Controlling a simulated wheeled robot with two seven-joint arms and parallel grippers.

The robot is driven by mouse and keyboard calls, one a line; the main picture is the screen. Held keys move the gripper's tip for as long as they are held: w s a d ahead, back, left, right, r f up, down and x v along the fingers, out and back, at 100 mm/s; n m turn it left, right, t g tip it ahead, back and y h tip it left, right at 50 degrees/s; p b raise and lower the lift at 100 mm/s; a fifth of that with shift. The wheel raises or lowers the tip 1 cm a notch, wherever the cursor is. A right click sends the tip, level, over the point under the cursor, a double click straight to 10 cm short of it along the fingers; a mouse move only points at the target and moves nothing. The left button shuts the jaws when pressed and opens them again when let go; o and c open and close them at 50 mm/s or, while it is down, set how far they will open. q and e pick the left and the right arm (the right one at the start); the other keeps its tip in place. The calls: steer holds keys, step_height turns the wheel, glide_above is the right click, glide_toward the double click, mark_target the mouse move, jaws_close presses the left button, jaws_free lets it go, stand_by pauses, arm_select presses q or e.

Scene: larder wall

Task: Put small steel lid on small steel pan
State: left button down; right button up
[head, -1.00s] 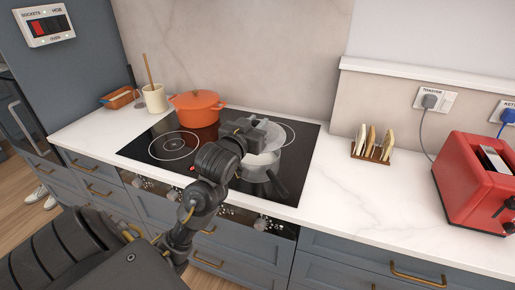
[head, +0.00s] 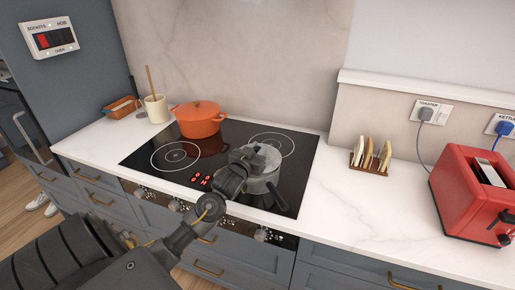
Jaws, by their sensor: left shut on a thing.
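The small steel pan (head: 262,184) stands on the front right of the black hob, with its dark handle (head: 278,200) pointing toward the front. The small steel lid (head: 267,157) is over the pan's top, roughly level. I cannot tell whether it rests on the rim or is held just above it. My left gripper (head: 252,155) is shut on the lid at its top, and the gripper and wrist hide the lid's left part and some of the pan. My right gripper is not in view.
An orange pot (head: 199,122) stands at the hob's back left. A cream utensil jar (head: 157,109) and a terracotta dish (head: 121,108) are left of it. A toast rack (head: 370,158) and red toaster (head: 472,192) stand right. The counter between hob and rack is clear.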

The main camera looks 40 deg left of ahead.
arm_select(q)
steer(key=shift+f, duration=0.1)
steer(key=shift+f, duration=0.55)
steer(key=shift+f, duration=0.1)
steer(key=c, duration=1.2)
jaws_free()
